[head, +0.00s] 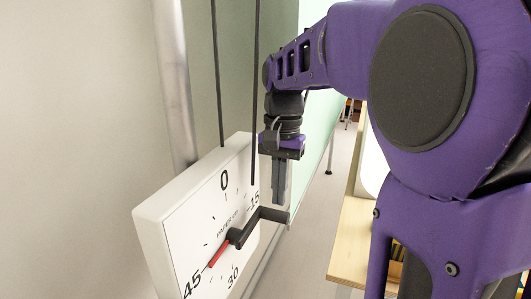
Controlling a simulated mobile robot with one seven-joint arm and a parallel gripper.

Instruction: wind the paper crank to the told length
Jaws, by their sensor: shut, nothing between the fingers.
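The paper crank is a white box (152,222) with a dial face marked 0, 15, 30 and 45 and the words "PAPER cm". A red pointer (217,256) runs down and left from the hub toward the 45 mark. A dark crank arm (247,226) runs up and right from the hub, with a grey handle (275,214) sticking out at its end. My gripper (278,201) points down with its fingers shut and empty. Its fingertips are at the handle in the picture; I cannot tell whether they touch it.
Two dark vertical rods (219,80) stand above and in front of the box. A metal post (174,80) rises at the left by a plain wall. A wooden shelf or table (349,235) stands to the right, partly hidden by my arm. Bare floor (308,232) shows between.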

